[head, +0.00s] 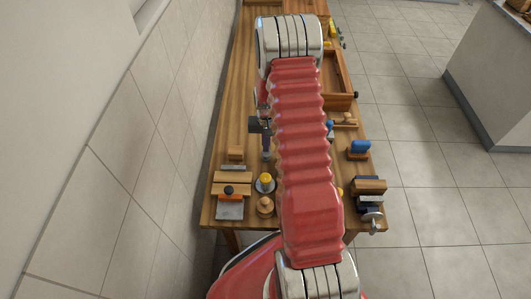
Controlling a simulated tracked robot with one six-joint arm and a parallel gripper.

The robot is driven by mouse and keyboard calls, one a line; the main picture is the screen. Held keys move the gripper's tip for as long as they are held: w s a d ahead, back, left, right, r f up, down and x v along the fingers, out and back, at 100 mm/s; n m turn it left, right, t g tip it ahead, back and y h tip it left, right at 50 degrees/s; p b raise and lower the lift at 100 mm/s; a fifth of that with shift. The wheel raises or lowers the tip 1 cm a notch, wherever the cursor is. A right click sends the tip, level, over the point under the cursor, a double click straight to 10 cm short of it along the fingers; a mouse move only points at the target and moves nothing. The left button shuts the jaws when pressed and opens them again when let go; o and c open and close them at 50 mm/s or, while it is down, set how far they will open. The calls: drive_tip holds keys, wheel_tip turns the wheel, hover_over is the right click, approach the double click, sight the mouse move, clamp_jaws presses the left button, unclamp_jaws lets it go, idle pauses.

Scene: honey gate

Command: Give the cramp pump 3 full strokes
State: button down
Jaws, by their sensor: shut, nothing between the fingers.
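A small round fixture with a yellow top and a pale base (265,183) stands on the wooden bench (236,90), left of my red arm. It may be the cramp pump, but it is too small to tell. My gripper (267,156) is the dark, narrow shape left of the arm, with its tip pointing down just beyond the yellow top. It looks shut and empty. Whether it touches the fixture cannot be told. My upper arm hides the middle of the bench and most of my forearm.
A blue-topped piece (360,148) and a vise-like tool (370,216) are at the right edge. A wooden tray (346,100) lies further back. A tiled wall borders the left.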

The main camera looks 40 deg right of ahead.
drive_tip(key=shift+f, duration=1.45)
idle(0.6)
drive_tip(key=shift+r, duration=1.45)
drive_tip(key=shift+f, duration=1.35)
idle(0.5)
drive_tip(key=shift+r, duration=1.35)
